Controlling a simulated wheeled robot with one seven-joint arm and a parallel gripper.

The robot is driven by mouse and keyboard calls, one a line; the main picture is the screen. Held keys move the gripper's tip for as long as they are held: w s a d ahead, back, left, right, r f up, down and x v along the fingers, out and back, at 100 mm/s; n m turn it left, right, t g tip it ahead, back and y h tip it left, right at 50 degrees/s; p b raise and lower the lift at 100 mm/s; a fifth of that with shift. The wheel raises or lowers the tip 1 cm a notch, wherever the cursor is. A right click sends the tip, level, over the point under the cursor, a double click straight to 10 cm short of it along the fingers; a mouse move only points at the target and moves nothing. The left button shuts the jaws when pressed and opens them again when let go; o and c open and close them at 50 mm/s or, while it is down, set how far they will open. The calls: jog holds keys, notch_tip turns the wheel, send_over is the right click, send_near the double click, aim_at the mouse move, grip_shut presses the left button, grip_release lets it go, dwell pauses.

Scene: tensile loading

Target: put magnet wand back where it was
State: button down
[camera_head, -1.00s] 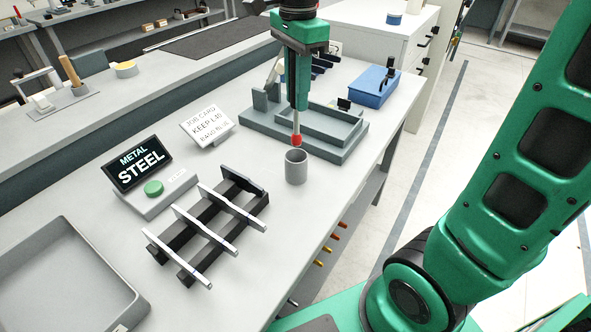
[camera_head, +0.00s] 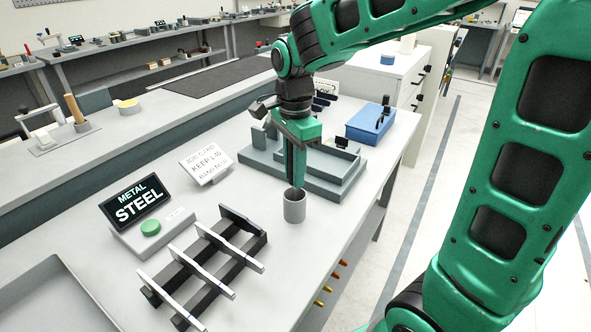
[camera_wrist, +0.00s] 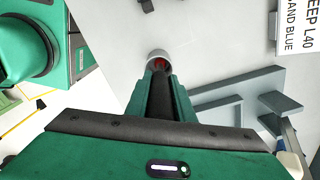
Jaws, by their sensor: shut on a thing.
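My gripper (camera_head: 295,172) points down over a small grey cup (camera_head: 294,208) near the table's right edge. It is shut on the magnet wand, whose red tip (camera_wrist: 161,63) shows inside the mouth of the cup in the wrist view. The wand's lower end is in the cup; its shaft is mostly hidden by the fingers. In the head view the cup's rim hides the tip. I cannot tell whether the wand touches the cup's bottom.
A grey stepped fixture (camera_head: 335,172) stands right behind the cup. A rack with several metal bars (camera_head: 205,262), a "METAL STEEL" display (camera_head: 135,200) and a job card (camera_head: 206,160) lie left. A blue box (camera_head: 371,124) stands at the back right.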

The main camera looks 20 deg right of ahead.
jog(key=shift+f, duration=0.1)
jog(key=c, duration=1.5)
grip_release()
jog(key=shift+c, duration=0.2)
notch_tip(320, 180, up, 12)
jog(key=shift+r, duration=0.1)
jog(key=s+d+f+n, duration=0.45)
jog(key=s+d, duration=0.35)
jog(key=d, duration=0.3)
jog(key=s+d+f+n, duration=0.2)
jog(key=s+d+f, duration=0.1)
jog(key=s, duration=0.4)
jog(key=s+d+f+n, duration=0.3)
jog(key=s+d+f, duration=0.1)
jog(key=s+f, duration=0.2)
jog(key=shift+s+f+n, duration=0.25)
jog(key=shift+s+n, duration=0.1)
jog(key=shift+s, duration=0.4)
